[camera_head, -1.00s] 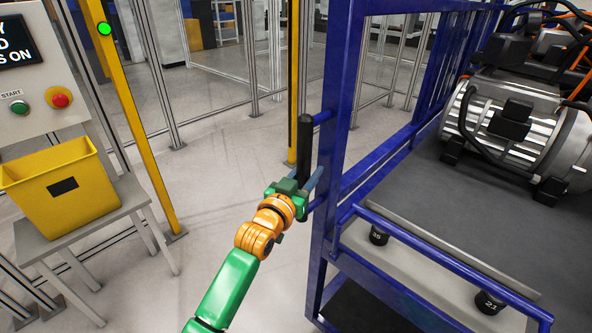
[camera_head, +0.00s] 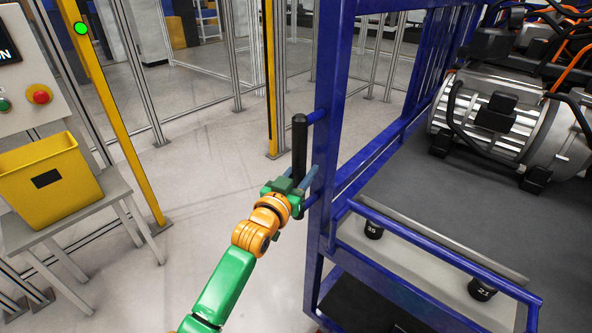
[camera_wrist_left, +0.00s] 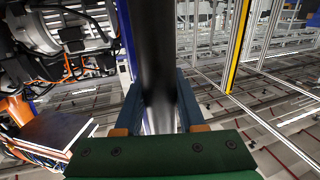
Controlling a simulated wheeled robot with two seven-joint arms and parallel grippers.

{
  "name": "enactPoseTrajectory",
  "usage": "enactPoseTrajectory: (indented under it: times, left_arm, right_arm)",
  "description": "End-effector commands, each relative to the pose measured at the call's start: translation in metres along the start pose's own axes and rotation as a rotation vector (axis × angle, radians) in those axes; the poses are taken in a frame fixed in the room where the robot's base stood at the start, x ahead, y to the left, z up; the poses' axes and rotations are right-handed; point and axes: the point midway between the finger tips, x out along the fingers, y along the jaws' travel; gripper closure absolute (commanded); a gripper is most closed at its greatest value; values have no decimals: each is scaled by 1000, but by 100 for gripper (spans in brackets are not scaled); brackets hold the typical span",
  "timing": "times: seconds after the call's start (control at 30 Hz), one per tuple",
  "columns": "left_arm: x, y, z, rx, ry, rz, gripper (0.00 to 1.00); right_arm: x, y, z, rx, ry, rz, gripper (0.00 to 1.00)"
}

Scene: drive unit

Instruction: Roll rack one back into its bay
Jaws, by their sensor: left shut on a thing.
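The blue-framed rack (camera_head: 335,130) stands at the right in the head view, with drive units (camera_head: 500,120) on its grey shelf (camera_head: 410,205). A black upright handle (camera_head: 299,145) sticks out from its near left post. My left gripper (camera_head: 298,182) is shut around the lower part of this handle, and its arm comes up from the bottom. In the left wrist view, the black handle (camera_wrist_left: 155,60) runs up between the two fingers (camera_wrist_left: 160,110). My right gripper is in neither view. I cannot tell which part of the scene is the bay.
A yellow bin (camera_head: 48,180) sits on a small grey table (camera_head: 80,215) at the left, below a control box with a red button (camera_head: 38,95). A yellow post (camera_head: 110,110) with a lit green lamp (camera_head: 82,29) and fence panels stand beyond. Grey floor lies clear between.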

Motion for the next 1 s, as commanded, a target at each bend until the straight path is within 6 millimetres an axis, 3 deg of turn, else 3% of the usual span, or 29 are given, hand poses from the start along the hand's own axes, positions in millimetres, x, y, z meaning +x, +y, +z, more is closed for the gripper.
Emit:
enactPoseTrajectory:
  times: [0.03,0.2,0.23,0.33,0.67,1.0]
  left_arm:
    - [0,1,-9,-3,21,3,100]
    - [1,0,-12,-2,29,2,100]
    - [1,0,-13,-2,30,2,58]
    - [1,0,-12,0,28,0,31]
    - [-1,-2,-8,1,19,-3,31]
    - [-44,1,-6,3,20,-1,31]
  right_arm:
    - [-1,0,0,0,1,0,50]
    - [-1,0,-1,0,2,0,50]
    - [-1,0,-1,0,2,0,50]
    - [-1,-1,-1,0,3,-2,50]
    - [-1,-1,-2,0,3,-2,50]
    - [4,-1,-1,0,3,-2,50]
